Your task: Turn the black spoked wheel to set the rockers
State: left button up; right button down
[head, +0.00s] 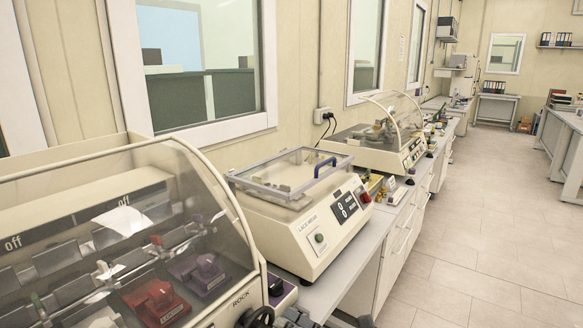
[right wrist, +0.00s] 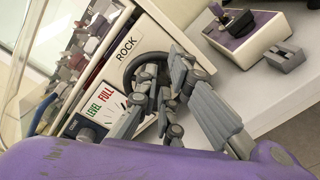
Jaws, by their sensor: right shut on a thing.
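The black spoked wheel (head: 259,317) is on the front of the near machine, beside the word ROCK, cut off by the bottom edge of the head view. In the right wrist view, the wheel (right wrist: 134,62) is partly hidden behind my grey fingers. My right gripper (right wrist: 153,88) is shut on the wheel; a bit of it (head: 292,319) shows at the bottom of the head view. A LEVEL/FULL dial (right wrist: 107,105) sits beside the wheel; its pointer is not clear. The rockers, with red (head: 157,301) and purple (head: 199,270) blocks, are under the clear cover (head: 185,165). My left gripper is not in view.
A dark COUNT knob (right wrist: 87,130) is close to my fingers. A purple-topped box (right wrist: 245,30) and a small grey block (right wrist: 286,57) stand on the bench near the wheel. The LACE WEAR machine (head: 300,215) stands beyond. The floor (head: 465,240) at right is clear.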

jog(key=shift+a+r, duration=0.25)
jog(key=shift+r, duration=0.8)
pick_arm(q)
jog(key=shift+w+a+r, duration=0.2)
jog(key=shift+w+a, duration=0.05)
pick_arm(e)
jog(key=v, duration=0.2)
jog(key=f+v, duration=0.1)
jog(key=v, duration=0.2)
jog(key=shift+s+d+f, duration=0.1)
jog(key=shift+d, duration=0.25)
